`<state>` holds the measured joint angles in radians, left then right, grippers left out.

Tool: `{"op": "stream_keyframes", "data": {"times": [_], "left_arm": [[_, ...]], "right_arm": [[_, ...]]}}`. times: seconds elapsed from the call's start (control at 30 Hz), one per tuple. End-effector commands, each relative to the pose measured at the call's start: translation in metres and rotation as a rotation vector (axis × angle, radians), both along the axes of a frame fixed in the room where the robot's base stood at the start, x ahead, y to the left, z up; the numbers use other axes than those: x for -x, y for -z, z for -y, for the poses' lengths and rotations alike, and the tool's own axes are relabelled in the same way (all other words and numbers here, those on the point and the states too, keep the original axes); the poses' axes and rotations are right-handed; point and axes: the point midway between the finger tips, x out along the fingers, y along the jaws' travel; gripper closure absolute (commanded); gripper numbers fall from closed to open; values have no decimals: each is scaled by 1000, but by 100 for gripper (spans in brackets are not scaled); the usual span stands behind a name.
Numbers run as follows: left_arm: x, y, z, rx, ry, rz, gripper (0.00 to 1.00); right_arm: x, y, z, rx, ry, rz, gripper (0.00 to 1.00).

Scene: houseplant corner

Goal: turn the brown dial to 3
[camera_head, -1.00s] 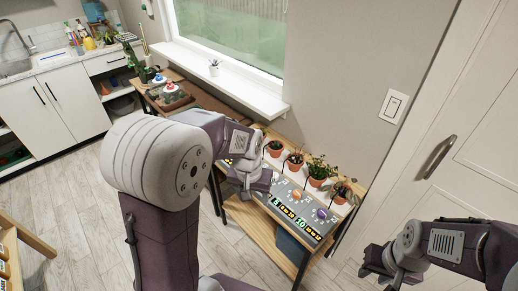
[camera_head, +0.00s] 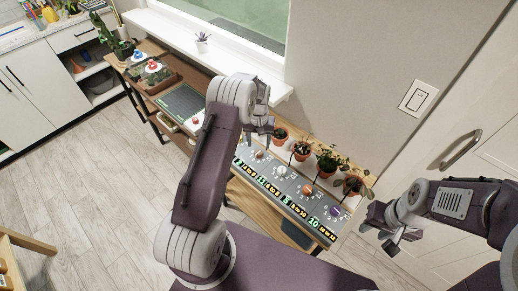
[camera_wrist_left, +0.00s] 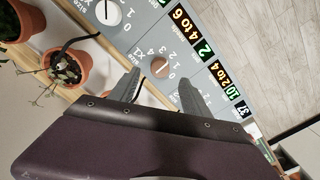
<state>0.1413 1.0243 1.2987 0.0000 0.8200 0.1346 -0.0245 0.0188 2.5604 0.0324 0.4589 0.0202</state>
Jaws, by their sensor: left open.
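The brown dial (camera_wrist_left: 160,67) sits on a grey panel (camera_wrist_left: 210,18) with a printed number scale beside it. Its pointer is too small to read surely. My left gripper (camera_wrist_left: 159,78) is open, its two fingertips apart on either side of the dial in the wrist view and not closed on it. In the head view my left gripper (camera_head: 262,130) is above the panel, near the potted plants, and I cannot pick out the brown dial surely there. My right gripper (camera_head: 380,230) hangs right of the panel, away from the dials; its jaws are unclear.
A white dial (camera_wrist_left: 107,12) is beside the brown one. Orange (camera_head: 308,190) and purple (camera_head: 335,212) dials sit further right. Several terracotta pots (camera_head: 327,165) line the panel's wall side. A white door (camera_head: 450,100) is at the right; the floor (camera_head: 85,160) at left is open.

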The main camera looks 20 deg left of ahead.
Motion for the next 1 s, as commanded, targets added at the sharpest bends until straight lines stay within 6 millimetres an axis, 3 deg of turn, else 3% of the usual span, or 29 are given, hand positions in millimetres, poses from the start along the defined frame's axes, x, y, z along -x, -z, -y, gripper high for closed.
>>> {"op": "stream_keyframes", "data": {"times": [0.13,0.3,0.6,0.67,0.8,1.0], "left_arm": [[1,30,0,1,0,-4,44],[0,52,0,0,1,0,44],[0,57,0,0,1,2,44],[0,57,0,0,1,2,58],[0,57,0,0,1,2,97],[0,57,0,1,-7,1,100]], "right_arm": [[0,-6,0,0,0,0,64],[0,-8,0,0,0,0,64],[0,-8,0,0,0,0,64],[0,-8,0,0,0,0,64],[0,-8,0,0,0,0,64],[0,-7,0,0,0,0,64]]}}
